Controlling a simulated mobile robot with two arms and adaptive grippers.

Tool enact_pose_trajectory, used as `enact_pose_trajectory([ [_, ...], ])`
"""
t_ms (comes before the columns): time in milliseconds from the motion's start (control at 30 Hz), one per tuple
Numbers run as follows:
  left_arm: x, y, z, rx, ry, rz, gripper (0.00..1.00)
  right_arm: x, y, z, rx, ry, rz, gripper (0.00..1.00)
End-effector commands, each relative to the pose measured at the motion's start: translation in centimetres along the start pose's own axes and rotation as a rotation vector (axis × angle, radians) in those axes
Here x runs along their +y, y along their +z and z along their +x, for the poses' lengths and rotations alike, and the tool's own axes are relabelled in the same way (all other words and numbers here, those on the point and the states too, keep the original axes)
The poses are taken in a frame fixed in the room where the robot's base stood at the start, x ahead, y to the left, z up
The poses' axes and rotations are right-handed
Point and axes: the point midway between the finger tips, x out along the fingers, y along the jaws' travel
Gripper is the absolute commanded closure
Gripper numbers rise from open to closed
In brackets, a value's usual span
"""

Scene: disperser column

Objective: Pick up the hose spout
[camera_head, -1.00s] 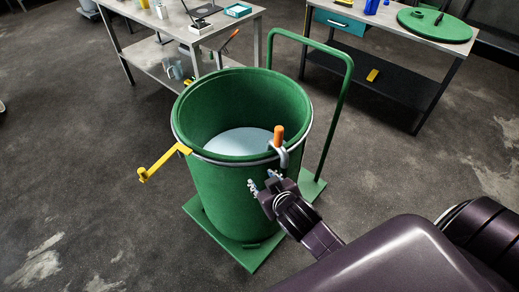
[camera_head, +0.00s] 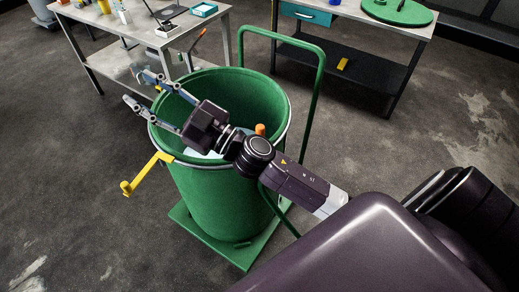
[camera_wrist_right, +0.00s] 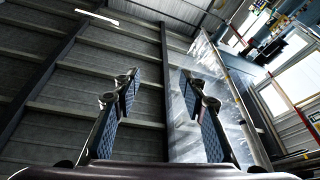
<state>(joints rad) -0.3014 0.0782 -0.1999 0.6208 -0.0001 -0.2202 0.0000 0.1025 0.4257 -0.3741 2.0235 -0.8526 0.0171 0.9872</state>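In the head view, an orange upright piece (camera_head: 260,129) shows at the near right rim of the green drum (camera_head: 215,200). It may be the hose spout, but I cannot tell; my right arm hides its lower part. My right gripper (camera_head: 138,88) is above the drum's left side, to the left of the orange piece and apart from it. Its two fingers are spread and point up and left. In the right wrist view the gripper (camera_wrist_right: 160,75) is open with nothing between the fingers. My left gripper is not in view.
The drum stands on a green trolley with a tall handle (camera_head: 318,85). A yellow lever (camera_head: 145,173) sticks out from the rim at left. Steel tables stand behind, at left (camera_head: 105,50) and right (camera_head: 400,28). The floor at left is clear.

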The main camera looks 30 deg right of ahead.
Motion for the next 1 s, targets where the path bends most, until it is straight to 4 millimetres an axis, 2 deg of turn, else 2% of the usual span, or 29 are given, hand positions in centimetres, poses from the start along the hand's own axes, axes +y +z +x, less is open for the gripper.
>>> enact_pose_trajectory([
  [33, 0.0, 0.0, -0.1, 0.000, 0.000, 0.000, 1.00, -1.5, -1.5, 0.9, 0.055, -0.100, -0.033, 0.61],
  [100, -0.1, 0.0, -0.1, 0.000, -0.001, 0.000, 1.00, -4.3, -2.8, 1.4, 0.107, -0.256, -0.068, 0.61],
  [200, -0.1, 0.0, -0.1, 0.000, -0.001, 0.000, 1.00, -8.0, -3.1, 1.0, 0.125, -0.491, -0.118, 0.61],
  [267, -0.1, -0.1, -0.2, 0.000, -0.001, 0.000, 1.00, -9.8, -2.3, 0.2, 0.099, -0.631, -0.152, 0.61],
  [333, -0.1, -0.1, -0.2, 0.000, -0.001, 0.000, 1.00, -11.2, -0.6, -1.1, 0.037, -0.788, -0.191, 0.61],
  [400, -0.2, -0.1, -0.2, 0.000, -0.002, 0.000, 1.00, -11.6, 1.6, -2.8, -0.061, -0.931, -0.231, 0.61],
  [467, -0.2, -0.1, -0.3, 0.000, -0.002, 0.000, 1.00, -11.2, 3.9, -4.5, -0.172, -1.041, -0.262, 0.61],
  [567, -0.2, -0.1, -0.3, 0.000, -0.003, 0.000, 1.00, -8.7, 7.9, -7.6, -0.409, -1.181, -0.312, 0.61],
  [667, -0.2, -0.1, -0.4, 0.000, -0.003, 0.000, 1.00, -4.0, 11.2, -11.0, -0.698, -1.257, -0.350, 0.61],
  [700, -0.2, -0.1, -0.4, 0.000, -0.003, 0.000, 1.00, -1.8, 12.2, -12.4, -0.823, -1.269, -0.359, 0.61],
  [800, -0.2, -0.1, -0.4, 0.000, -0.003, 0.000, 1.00, 4.2, 13.5, -15.7, -1.120, -1.247, -0.371, 0.61],
  [900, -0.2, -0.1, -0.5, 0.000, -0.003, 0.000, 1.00, 9.1, 13.4, -18.4, -1.362, -1.186, -0.364, 0.61],
  [1000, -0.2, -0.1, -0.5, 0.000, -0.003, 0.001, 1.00, 12.4, 12.9, -20.4, -1.522, -1.127, -0.352, 0.61],
])
